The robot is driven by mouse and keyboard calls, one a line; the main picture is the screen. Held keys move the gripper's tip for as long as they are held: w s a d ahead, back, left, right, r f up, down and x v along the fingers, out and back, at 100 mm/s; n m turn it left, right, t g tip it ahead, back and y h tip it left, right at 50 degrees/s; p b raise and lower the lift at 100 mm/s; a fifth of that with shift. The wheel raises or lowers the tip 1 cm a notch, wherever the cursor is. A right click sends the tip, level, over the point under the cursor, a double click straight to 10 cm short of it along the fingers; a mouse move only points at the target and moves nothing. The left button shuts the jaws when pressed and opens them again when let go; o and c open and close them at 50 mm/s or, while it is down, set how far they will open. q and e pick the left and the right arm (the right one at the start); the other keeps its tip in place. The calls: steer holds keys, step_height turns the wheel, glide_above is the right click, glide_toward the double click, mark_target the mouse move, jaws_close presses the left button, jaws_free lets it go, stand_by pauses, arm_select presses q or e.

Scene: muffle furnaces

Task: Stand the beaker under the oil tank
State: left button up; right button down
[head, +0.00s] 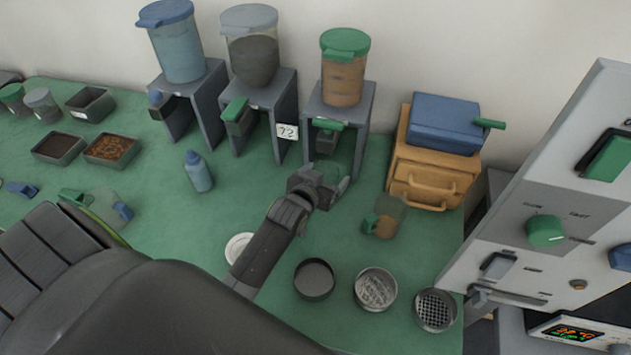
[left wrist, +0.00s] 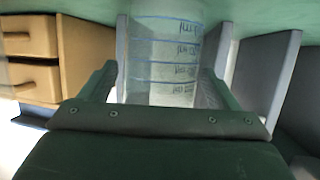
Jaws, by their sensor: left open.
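A clear beaker (head: 337,172) with blue graduation lines stands on the green bench, at the opening of the stand under the green-lidded tank (head: 343,83), which holds something amber-brown. No readable label marks it as oil. My left gripper (head: 333,188) is at the beaker, its jaws open, one on each side. In the left wrist view the beaker (left wrist: 163,55) lies between the spread fingers (left wrist: 158,88), with the stand's grey legs on both sides. The beaker's far parts are hidden by the gripper and the stand. My right gripper is not in view.
Grey-lidded (head: 252,55) and blue-lidded (head: 178,50) tanks stand to the left. A wooden drawer box (head: 430,175) and a green-handled jug (head: 388,217) are at the right. Several round dishes sit in front, including a mesh one (head: 435,310). A blue bottle (head: 198,172) stands left.

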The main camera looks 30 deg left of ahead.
arm_select(q)
steer(key=v, duration=1.1)
steer(key=shift+s+b, duration=0.35)
steer(key=shift+r, duration=0.1)
